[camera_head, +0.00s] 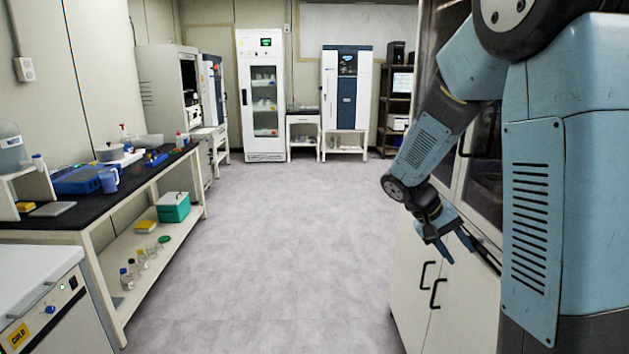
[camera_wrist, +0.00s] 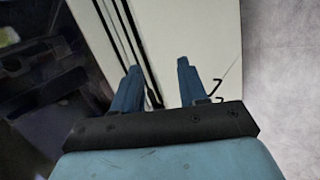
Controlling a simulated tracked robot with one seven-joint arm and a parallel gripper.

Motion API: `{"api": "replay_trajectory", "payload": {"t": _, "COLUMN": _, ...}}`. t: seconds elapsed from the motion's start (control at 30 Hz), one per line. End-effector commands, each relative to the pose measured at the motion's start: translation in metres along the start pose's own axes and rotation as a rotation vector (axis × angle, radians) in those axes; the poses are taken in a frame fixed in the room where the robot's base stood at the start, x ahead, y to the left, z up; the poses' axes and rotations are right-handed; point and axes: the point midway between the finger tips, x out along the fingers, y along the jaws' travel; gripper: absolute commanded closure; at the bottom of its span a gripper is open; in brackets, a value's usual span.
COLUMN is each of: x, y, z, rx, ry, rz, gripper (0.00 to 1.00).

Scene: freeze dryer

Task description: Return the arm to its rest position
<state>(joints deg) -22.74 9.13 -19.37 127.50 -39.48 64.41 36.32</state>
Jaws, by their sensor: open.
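My gripper (camera_head: 462,238) hangs at the end of my bent blue arm on the right side of the head view. It is in front of the white cabinet (camera_head: 410,262) with black handles, close to its front. In the wrist view my gripper (camera_wrist: 157,80) shows two blue fingers spread apart with nothing between them. The pale cabinet front (camera_wrist: 205,35) lies beyond the fingers. I cannot tell whether the fingers touch the cabinet.
A black-topped bench (camera_head: 35,222) with a blue tray (camera_head: 80,180) and a lower shelf runs along the left. A white cold unit (camera_head: 45,300) stands at the front left. A glass-door cabinet (camera_head: 264,95) stands at the back. The grey floor (camera_head: 290,240) between is clear.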

Motion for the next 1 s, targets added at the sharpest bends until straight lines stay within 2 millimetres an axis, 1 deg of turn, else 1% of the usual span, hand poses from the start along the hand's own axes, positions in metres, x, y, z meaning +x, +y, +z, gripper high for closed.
{"api": "replay_trajectory", "payload": {"t": 0.03, "x": -0.005, "y": 0.005, "z": 0.009, "rx": 0.006, "ry": 0.009, "rz": -0.045, "gripper": 0.57}}
{"api": "replay_trajectory", "payload": {"t": 0.1, "x": -0.011, "y": 0.009, "z": 0.020, "rx": 0.005, "ry": 0.020, "rz": -0.102, "gripper": 0.57}}
{"api": "replay_trajectory", "payload": {"t": 0.5, "x": -0.052, "y": 0.027, "z": 0.084, "rx": 0.009, "ry": 0.145, "rz": -0.397, "gripper": 0.57}}
{"api": "replay_trajectory", "payload": {"t": 0.8, "x": -0.084, "y": 0.037, "z": 0.133, "rx": 0.012, "ry": 0.295, "rz": -0.564, "gripper": 0.57}}
{"api": "replay_trajectory", "payload": {"t": 1.0, "x": -0.104, "y": 0.040, "z": 0.167, "rx": 0.018, "ry": 0.414, "rz": -0.646, "gripper": 0.57}}
